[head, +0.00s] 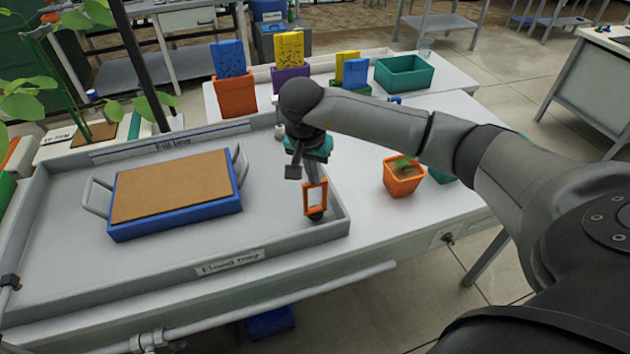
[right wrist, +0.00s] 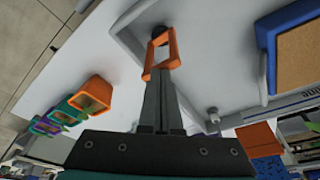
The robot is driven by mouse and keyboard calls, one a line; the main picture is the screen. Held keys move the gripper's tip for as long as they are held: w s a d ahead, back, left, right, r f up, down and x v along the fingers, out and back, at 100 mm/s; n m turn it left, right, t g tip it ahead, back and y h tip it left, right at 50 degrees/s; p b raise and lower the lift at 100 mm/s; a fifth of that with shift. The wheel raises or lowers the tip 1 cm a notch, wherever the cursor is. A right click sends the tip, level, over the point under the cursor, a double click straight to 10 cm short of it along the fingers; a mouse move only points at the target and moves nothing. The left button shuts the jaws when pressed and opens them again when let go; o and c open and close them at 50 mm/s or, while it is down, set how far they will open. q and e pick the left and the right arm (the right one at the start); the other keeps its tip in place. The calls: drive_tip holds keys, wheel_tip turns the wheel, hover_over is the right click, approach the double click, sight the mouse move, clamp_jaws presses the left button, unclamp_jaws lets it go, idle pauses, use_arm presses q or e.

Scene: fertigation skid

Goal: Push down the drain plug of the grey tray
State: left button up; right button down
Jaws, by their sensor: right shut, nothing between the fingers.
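The grey flood tray (head: 185,262) lies on the white bench, with a "Flood tray" label on its front wall. An orange open-framed handle (head: 315,199) with a dark round base (head: 316,215) stands in its front right corner; I take it to be the drain plug. In the right wrist view the orange frame (right wrist: 150,62) shows at the fingertips, with the dark base (right wrist: 160,32) beyond. My right gripper (head: 313,181) is shut and empty, pointing down at the frame's top. Whether they touch is unclear. My left gripper is out of view.
A blue-rimmed container with a brown top (head: 175,185) sits in the tray's left part, between grey handles. An orange pot with a seedling (head: 403,180) stands on the bench right of the tray. Orange, purple and green bins (head: 404,73) stand behind.

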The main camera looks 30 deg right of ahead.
drive_tip(key=b+x, duration=0.1)
drive_tip(key=x, duration=0.1)
drive_tip(key=shift+s+a+f+b, duration=0.15)
drive_tip(key=shift+a+f+b, duration=0.05)
drive_tip(key=shift+f+b, duration=0.15)
drive_tip(key=shift+s+a+f, duration=0.1)
drive_tip(key=shift+s+f, duration=0.25)
drive_tip(key=shift+f, duration=0.1)
drive_tip(key=s+a+p+v, duration=0.1)
drive_tip(key=a+p+v, duration=0.1)
drive_tip(key=v, duration=1.5)
drive_tip(key=shift+f+p, duration=0.35)
drive_tip(key=shift+p, duration=0.05)
